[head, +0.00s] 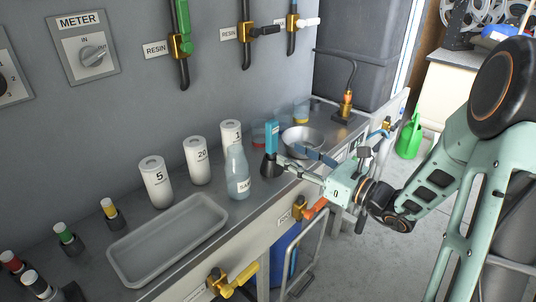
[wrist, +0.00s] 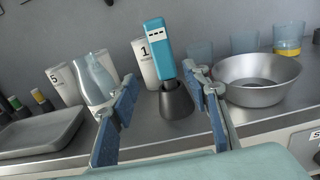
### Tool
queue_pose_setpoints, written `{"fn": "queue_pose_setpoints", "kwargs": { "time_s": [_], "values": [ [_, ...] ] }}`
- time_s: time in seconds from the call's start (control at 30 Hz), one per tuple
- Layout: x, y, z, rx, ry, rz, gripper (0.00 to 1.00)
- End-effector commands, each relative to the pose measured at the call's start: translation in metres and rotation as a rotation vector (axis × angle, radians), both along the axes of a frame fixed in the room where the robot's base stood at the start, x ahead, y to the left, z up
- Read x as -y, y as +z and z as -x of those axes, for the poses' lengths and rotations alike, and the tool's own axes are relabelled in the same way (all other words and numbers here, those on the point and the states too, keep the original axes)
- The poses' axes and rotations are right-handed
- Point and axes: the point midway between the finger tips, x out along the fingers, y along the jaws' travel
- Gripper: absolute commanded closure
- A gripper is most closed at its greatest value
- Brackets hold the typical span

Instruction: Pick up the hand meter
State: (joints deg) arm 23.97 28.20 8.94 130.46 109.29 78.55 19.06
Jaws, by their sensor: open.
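The hand meter (head: 272,136) is a blue upright device with a small white and dark panel near its top. It stands in a dark grey conical holder (head: 271,165) on the metal counter. In the wrist view the hand meter (wrist: 162,50) and its holder (wrist: 176,101) are ahead, between and beyond the two fingers. My gripper (head: 298,160) is open, its blue-padded fingers (wrist: 165,106) apart with nothing between them. It is just to the right of the holder in the head view.
A clear bottle (head: 238,173) stands left of the meter, close to my left finger in the wrist view. A metal bowl (head: 302,140) is right of it. Numbered white canisters (head: 156,183), a grey tray (head: 168,240) and clear cups (wrist: 245,45) share the counter (head: 250,205).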

Motion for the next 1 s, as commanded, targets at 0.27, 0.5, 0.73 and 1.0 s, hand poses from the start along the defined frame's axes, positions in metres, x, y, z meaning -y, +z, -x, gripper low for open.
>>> {"fn": "queue_pose_setpoints", "kwargs": {
  "time_s": [0.27,0.5,0.73,1.0],
  "values": [
    [-0.027,0.000,-0.021,0.000,0.002,0.003,0.56],
    [-0.047,-0.001,-0.043,0.003,0.004,0.004,0.56],
    [-0.064,0.001,-0.058,0.001,0.002,0.005,0.56],
    [-0.064,0.002,-0.058,0.001,0.001,0.005,0.62]
  ]
}}
